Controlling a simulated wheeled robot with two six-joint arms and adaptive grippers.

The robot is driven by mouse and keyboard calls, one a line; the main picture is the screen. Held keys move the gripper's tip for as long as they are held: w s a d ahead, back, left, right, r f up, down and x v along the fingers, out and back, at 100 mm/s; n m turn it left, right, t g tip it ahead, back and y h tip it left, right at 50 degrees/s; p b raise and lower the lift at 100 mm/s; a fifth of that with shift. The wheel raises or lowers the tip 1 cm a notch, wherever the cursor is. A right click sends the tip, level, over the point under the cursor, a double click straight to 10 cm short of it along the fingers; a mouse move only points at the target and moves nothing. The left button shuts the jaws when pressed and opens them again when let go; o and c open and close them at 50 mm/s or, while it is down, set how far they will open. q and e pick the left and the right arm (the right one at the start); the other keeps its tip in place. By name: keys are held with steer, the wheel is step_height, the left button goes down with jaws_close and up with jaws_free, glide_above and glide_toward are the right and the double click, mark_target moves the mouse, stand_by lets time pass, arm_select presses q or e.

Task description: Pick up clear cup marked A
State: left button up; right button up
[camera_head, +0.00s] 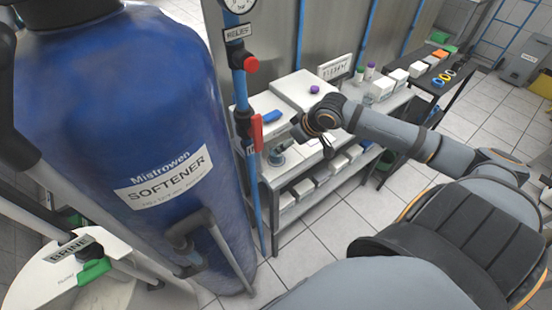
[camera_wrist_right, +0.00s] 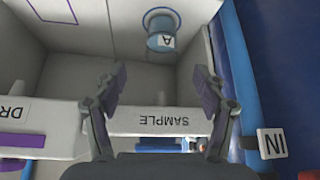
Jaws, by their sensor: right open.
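The clear cup marked A (camera_wrist_right: 161,40) stands on a light surface in the right wrist view. It has a bluish look and a white label with an A. In the head view it appears as a small cup (camera_head: 277,157) near the left end of the rack top. My right gripper (camera_wrist_right: 161,82) is open and empty, its two fingers apart. The cup shows beyond the fingertips, centred between them in the picture, not touching them. In the head view the right gripper (camera_head: 327,150) hangs over the rack's front edge, right of the cup. My left gripper is not in view.
A SAMPLE label strip (camera_wrist_right: 160,120) runs along the rack edge below the fingers. A blue pipe with a red handle (camera_head: 257,132) rises left of the cup. The large blue softener tank (camera_head: 130,100) stands further left. White boxes (camera_head: 330,177) fill the lower shelf.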

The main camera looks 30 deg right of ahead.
steer(key=shift+w+f, duration=0.1)
steer(key=shift+a+b+x, duration=0.1)
steer(key=shift+b+x, duration=0.2)
steer(key=shift+x, duration=0.95)
steer(key=shift+a+b+x, duration=0.15)
steer(key=shift+b+x, duration=0.15)
steer(key=shift+x, duration=0.95)
steer(key=shift+w, duration=0.15)
steer(key=c, duration=1)
